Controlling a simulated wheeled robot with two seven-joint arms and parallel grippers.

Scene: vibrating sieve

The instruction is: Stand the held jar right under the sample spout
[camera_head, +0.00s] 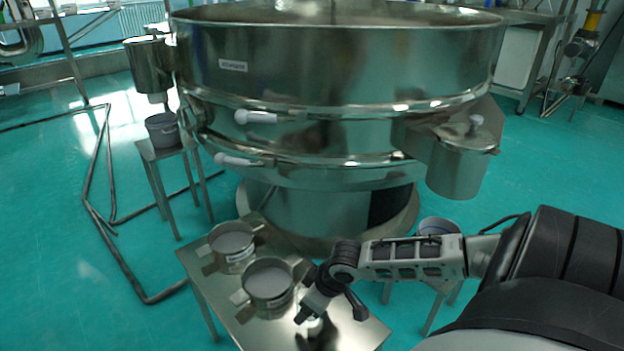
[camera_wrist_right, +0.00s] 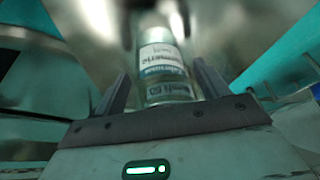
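My right gripper (camera_head: 310,318) points down over the front of the low metal table (camera_head: 355,335). In the right wrist view, a clear jar (camera_wrist_right: 166,70) with a white printed label stands between its fingers, which are shut on it. In the head view the gripper mostly hides the jar, and I cannot tell if its base touches the table. The sieve (camera_head: 340,65) is a large round steel machine behind the table. It has a right outlet (camera_head: 462,165) and a left outlet (camera_head: 150,68). I cannot make out which part is the sample spout. My left gripper is not in view.
Two steel pots (camera_head: 232,246) (camera_head: 268,284) with side handles stand on the table left of my gripper. A grey bucket (camera_head: 162,130) sits on a stool (camera_head: 172,165) below the left outlet. Another bucket (camera_head: 437,225) stands below the right outlet, partly behind my arm.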

